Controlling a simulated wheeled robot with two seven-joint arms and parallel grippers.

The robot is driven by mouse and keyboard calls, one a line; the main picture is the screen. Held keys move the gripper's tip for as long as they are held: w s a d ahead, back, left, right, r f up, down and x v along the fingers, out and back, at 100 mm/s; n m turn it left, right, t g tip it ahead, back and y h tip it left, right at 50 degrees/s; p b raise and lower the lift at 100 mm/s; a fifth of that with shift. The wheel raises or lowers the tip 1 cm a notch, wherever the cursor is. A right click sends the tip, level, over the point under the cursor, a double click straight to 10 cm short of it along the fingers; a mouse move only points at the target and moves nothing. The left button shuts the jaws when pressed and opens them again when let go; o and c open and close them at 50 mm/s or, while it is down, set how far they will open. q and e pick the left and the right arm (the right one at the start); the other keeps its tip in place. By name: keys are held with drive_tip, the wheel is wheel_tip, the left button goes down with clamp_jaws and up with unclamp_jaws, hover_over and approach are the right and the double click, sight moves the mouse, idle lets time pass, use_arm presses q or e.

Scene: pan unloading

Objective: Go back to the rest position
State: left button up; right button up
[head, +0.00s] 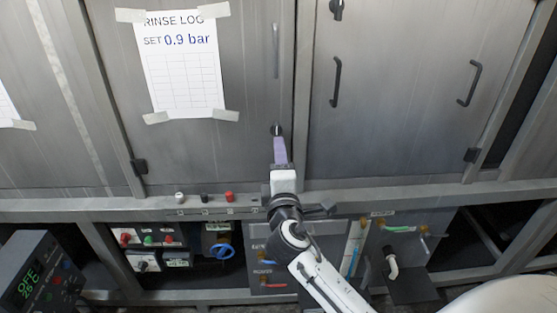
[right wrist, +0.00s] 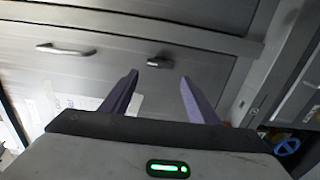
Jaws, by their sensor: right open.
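My right gripper (head: 280,150) is raised in front of the grey cabinet, at the lower right of the left door (head: 225,145). Its purple fingers point at a small dark latch knob (head: 277,129). In the right wrist view the gripper (right wrist: 158,98) is open with nothing between its fingers. The latch knob (right wrist: 160,62) lies beyond the fingertips there, and a gap seems to separate them. My left gripper is not in view.
A taped rinse log sheet (head: 182,62) hangs on the left door. The right door (head: 420,130) has dark handles. Below the ledge (head: 400,190) are switch panels, a blue valve wheel (head: 221,251) and hoses. A display box (head: 40,275) stands at the lower left.

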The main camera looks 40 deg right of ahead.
drive_tip(key=s+a+f+m+g+y, duration=0.1)
drive_tip(key=s+a+f+y, duration=0.25)
drive_tip(key=f, duration=0.55)
drive_tip(key=s+a+f+m+g+y, duration=0.1)
drive_tip(key=s+a+f+y, duration=0.25)
drive_tip(key=f, duration=0.55)
drive_tip(key=s+a+f+m+g+y, duration=0.2)
drive_tip(key=s+a+f+m, duration=0.2)
drive_tip(key=s+f, duration=0.3)
drive_tip(key=s+a+f+m+g+y, duration=0.2)
drive_tip(key=s+a+f, duration=0.5)
drive_tip(key=s, duration=0.6)
drive_tip(key=shift+s+a+m+g+y, duration=0.35)
drive_tip(key=shift+m+y, duration=0.15)
drive_tip(key=shift+m, duration=0.4)
drive_tip(key=shift+d, duration=0.1)
